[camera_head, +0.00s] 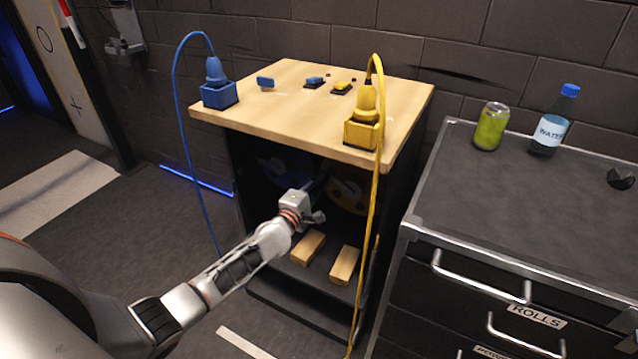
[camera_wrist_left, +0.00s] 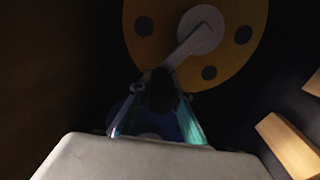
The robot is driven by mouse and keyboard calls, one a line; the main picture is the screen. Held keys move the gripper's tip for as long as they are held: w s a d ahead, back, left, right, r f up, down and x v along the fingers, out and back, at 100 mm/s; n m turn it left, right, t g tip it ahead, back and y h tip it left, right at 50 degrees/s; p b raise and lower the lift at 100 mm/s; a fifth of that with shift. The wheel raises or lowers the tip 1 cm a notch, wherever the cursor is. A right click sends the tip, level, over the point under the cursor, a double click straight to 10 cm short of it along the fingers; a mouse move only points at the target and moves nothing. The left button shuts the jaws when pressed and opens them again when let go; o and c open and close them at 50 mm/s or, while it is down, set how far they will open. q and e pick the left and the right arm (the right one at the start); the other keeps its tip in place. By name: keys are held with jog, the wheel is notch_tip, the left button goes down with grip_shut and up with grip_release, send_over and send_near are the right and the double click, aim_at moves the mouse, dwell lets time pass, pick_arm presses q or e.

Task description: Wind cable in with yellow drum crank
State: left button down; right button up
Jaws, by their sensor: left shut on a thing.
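The yellow drum (camera_head: 347,195) is mounted in the dark inside of the wooden-topped cabinet, to the right of the blue drum (camera_head: 275,166). In the left wrist view the yellow drum (camera_wrist_left: 147,45) is a disc with dark round holes, and its pale crank arm (camera_wrist_left: 187,45) slants down left from the hub to a dark handle (camera_wrist_left: 163,92). My left gripper (camera_head: 316,206) reaches into the cabinet front; in its wrist view the fingers (camera_wrist_left: 160,105) are shut on the handle. The yellow cable (camera_head: 376,200) hangs from the yellow plug (camera_head: 367,100) down the front. My right gripper is not in view.
A blue cable (camera_head: 180,125) hangs at the left from a blue plug (camera_head: 215,72). Two wooden blocks (camera_head: 308,247) (camera_head: 345,264) lie on the cabinet's lower shelf. A drawer unit (camera_head: 430,190) with a can (camera_head: 491,127) and bottle (camera_head: 553,122) stands at the right.

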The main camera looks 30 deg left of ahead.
pick_arm(q)
jog(key=shift+w+r, duration=0.15)
jog(key=shift+r, duration=0.3)
jog(key=c, duration=1.9)
grip_release()
jog(key=shift+f, duration=0.1)
jog(key=shift+f, duration=0.15)
jog(key=shift+s+d+f, duration=0.1)
jog(key=shift+s, duration=0.45)
jog(key=s, duration=1.1)
jog(key=shift+a, duration=0.3)
